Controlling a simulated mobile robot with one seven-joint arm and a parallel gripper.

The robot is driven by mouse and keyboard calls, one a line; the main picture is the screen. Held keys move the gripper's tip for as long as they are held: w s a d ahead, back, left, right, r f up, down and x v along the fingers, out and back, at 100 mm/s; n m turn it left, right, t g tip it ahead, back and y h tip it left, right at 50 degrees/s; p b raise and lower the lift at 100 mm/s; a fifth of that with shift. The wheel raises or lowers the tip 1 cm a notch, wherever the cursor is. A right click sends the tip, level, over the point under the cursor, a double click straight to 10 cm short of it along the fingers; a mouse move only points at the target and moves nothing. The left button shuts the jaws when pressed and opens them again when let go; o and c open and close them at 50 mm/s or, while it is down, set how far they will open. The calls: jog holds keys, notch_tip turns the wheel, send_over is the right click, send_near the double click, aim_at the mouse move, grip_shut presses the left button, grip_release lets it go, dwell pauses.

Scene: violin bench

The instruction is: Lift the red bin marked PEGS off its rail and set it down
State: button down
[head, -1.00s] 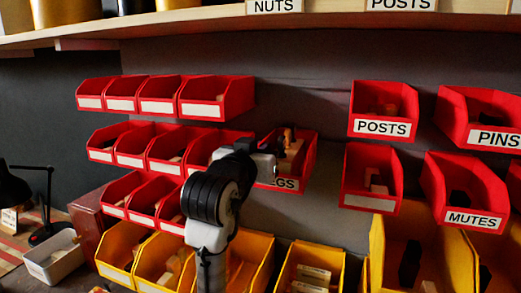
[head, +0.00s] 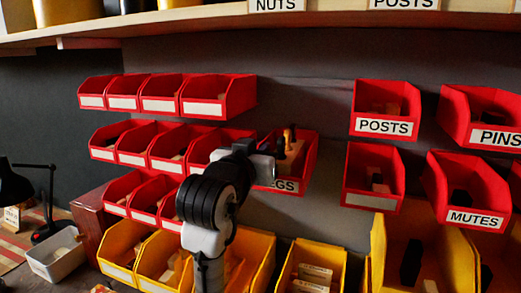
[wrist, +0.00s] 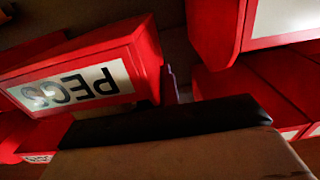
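The red PEGS bin (head: 307,162) hangs at the right end of the middle row of red bins in the head view. Several small pegs show inside it, and my arm hides its left part and the start of its label. My gripper (head: 268,160) is at the bin's left front side. The wrist view shows the PEGS bin (wrist: 145,62) upside down at upper left, with its white label readable. A dark bar and a thin finger-like part of my gripper (wrist: 170,88) lie close beside the bin. Whether the fingers are open or touch the bin is hidden.
Other red bins (head: 219,95) hang above and to the left. Yellow bins (head: 312,262) stand below. The POSTS bin (head: 385,108) is to the right, across a bare strip of grey wall (head: 330,215). A wooden shelf (head: 200,24) runs overhead.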

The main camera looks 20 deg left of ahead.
jog(key=shift+s, duration=0.9)
dwell(0.5)
jog(key=s, duration=1.6)
jog(key=shift+s, duration=0.4)
dwell(1.0)
dwell(0.5)
